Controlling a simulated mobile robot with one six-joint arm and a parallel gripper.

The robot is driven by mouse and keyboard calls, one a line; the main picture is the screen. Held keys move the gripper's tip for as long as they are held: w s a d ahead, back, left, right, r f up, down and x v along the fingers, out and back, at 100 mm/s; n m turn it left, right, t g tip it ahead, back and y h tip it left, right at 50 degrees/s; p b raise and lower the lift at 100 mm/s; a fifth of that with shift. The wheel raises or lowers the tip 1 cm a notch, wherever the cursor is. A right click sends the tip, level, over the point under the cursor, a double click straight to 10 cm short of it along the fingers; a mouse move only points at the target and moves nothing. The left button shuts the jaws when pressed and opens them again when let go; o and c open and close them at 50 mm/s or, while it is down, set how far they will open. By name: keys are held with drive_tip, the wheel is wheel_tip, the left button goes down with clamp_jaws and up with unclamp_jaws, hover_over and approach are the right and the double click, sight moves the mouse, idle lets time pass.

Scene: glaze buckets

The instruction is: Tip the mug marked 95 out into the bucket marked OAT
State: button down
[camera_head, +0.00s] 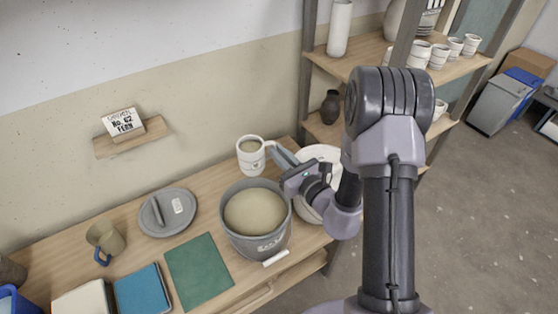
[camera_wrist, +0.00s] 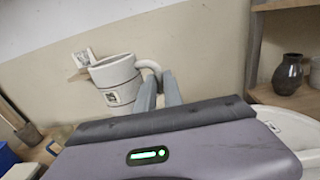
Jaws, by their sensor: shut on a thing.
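A white mug (camera_head: 251,160) with pale tan glaze inside is near upright, beyond the back rim of a grey bucket in the head view. In the wrist view the mug (camera_wrist: 118,82) has a small dark-edged label, too small to read. My gripper (camera_head: 276,150) is shut on the mug's handle; its fingers also show in the wrist view (camera_wrist: 158,88). The grey bucket (camera_head: 262,247) is nearly full of tan glaze. Its front lettering is too small to read surely. I cannot tell whether the mug touches the table.
A white bucket (camera_head: 318,152) stands right of the grey one, partly hidden by my arm. Shelves (camera_head: 352,67) with pottery stand behind right.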

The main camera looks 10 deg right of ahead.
drive_tip(key=d+n+y+b, duration=0.1)
drive_tip(key=n+b, duration=0.1)
drive_tip(key=d+n+y+b, duration=0.1)
drive_tip(key=n+b, duration=0.1)
drive_tip(key=d+n+y+b, duration=0.1)
drive_tip(key=y+b, duration=0.1)
drive_tip(key=shift+w+f+n+g, duration=0.1)
drive_tip(key=shift+w+n+g, duration=0.05)
drive_tip(key=shift+n+g, duration=0.25)
idle(0.7)
drive_tip(key=shift+f+b, duration=0.1)
drive_tip(key=shift+b, duration=0.45)
